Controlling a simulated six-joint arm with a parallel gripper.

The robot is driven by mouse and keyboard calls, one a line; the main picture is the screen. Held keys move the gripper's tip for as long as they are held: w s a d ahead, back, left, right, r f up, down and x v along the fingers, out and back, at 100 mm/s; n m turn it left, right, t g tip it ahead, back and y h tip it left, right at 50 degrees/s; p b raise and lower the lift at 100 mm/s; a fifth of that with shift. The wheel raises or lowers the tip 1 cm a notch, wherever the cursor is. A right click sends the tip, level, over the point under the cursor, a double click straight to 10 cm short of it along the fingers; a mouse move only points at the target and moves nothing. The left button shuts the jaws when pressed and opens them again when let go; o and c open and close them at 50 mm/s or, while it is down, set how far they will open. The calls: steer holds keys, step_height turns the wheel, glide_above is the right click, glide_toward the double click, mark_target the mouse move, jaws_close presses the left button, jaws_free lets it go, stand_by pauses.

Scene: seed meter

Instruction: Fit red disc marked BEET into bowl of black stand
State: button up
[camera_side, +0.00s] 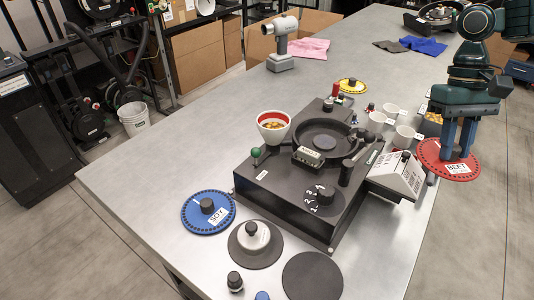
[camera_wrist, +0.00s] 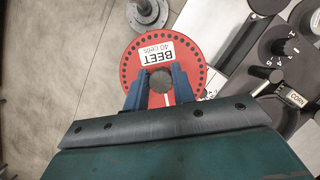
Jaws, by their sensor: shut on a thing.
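The red disc marked BEET (camera_side: 433,152) hangs level in my gripper (camera_side: 457,146) at the right of the side view, above the table's right edge. In the wrist view the red disc (camera_wrist: 190,50) shows its white label, a ring of small holes and a dark centre knob (camera_wrist: 161,82). The blue fingers of my gripper (camera_wrist: 161,88) are shut on that knob. The black stand (camera_side: 290,205) is on the table left of my gripper, and its round black bowl (camera_side: 343,131) is open at the top, with a grey round hub inside.
A white angled box (camera_side: 398,173) and white cups (camera_side: 405,136) stand between the disc and the stand. A blue SOY disc (camera_side: 208,212), a yellow disc (camera_side: 351,86) and dark round plates (camera_side: 312,277) lie around the stand.

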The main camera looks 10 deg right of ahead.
steer(key=d+f+m, duration=0.2)
steer(key=d+f, duration=1)
steer(key=d, duration=0.4)
step_height(320, 180, down, 6)
steer(key=n, duration=0.3)
steer(key=w+d+r+m+t+y, duration=0.1)
steer(key=w+d+r+m+y, duration=0.35)
steer(key=m, duration=0.45)
steer(key=w+a+r+m+t+h, duration=0.1)
steer(key=w+a+r+m, duration=0.35)
steer(key=w+a, duration=0.35)
steer(key=w+a+r+m+t, duration=0.1)
steer(key=a+r+m, duration=0.1)
steer(key=a, duration=0.8)
steer(key=w+a+r+m+t, duration=0.1)
steer(key=w+a+r+m, duration=0.1)
steer(key=a, duration=0.8)
steer(key=w+a+r+m+t, duration=0.1)
steer(key=a+r+m, duration=0.3)
steer(key=a, duration=0.6)
step_height(320, 180, up, 2)
steer(key=shift+w+a+r, duration=0.1)
steer(key=shift+w+a, duration=0.05)
steer(key=shift+w, duration=0.2)
